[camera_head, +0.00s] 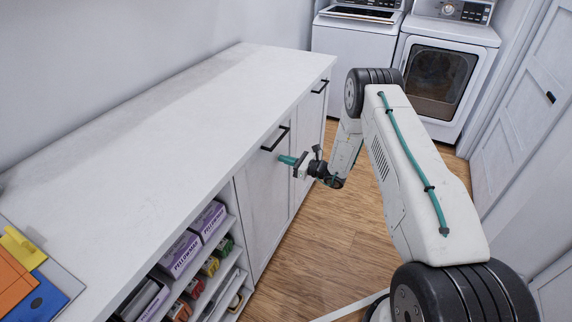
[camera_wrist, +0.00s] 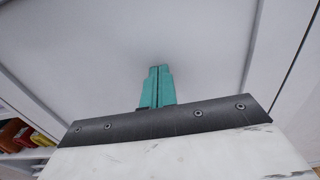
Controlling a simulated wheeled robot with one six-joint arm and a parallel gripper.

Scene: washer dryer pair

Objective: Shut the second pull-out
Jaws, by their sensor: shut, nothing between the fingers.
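The white counter unit has two tall panel fronts with black bar handles. The nearer front (camera_head: 262,195) has its handle (camera_head: 275,138) near the top. The farther front (camera_head: 312,115) has its handle (camera_head: 319,86) near the top too. Both look about flush with the unit, though a small gap is hard to judge. My gripper (camera_head: 288,160) has teal fingers shut and empty, pointing at the nearer front just below and right of its handle. In the wrist view the fingers (camera_wrist: 158,72) point at a plain white panel (camera_wrist: 95,50); whether they touch it I cannot tell.
Open shelves (camera_head: 183,270) with purple boxes and small cartons are at the near left of the unit. A washer (camera_head: 352,45) and a dryer (camera_head: 445,85) stand at the back. Wood floor (camera_head: 325,225) is clear beside the unit. A white door (camera_head: 525,110) is at right.

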